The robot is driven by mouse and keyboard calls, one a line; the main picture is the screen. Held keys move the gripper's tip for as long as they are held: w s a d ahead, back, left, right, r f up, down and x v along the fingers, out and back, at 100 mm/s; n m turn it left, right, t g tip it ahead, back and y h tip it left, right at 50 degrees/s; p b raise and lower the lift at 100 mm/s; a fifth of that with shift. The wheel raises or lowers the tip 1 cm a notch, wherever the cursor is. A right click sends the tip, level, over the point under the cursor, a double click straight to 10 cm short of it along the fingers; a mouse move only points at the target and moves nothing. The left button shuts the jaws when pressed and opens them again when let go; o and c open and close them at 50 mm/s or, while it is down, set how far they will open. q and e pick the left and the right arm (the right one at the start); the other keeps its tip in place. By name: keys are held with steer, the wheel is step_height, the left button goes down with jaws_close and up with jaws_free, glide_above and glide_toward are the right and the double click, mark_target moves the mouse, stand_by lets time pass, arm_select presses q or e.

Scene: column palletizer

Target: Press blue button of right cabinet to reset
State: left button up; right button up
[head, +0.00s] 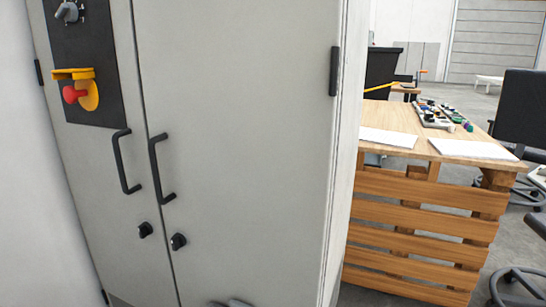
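A tall light grey cabinet (245,130) with two doors fills the left and middle of the head view. A black control panel (95,103) is on its left door, cut off at the top. The panel bears a grey rotary switch (68,12) and a red emergency stop (74,94) with a yellow surround and guard. No blue button shows on the visible part of the panel. Whether this is the right cabinet cannot be told. Neither gripper can be made out; only a small grey shape shows at the bottom edge.
Two black door handles (125,162) (160,168) and two black knobs (145,230) (178,241) stick out from the doors. Black chairs (523,110) stand at the far right.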

arm_select(q)
jaws_close()
stand_by(1.4)
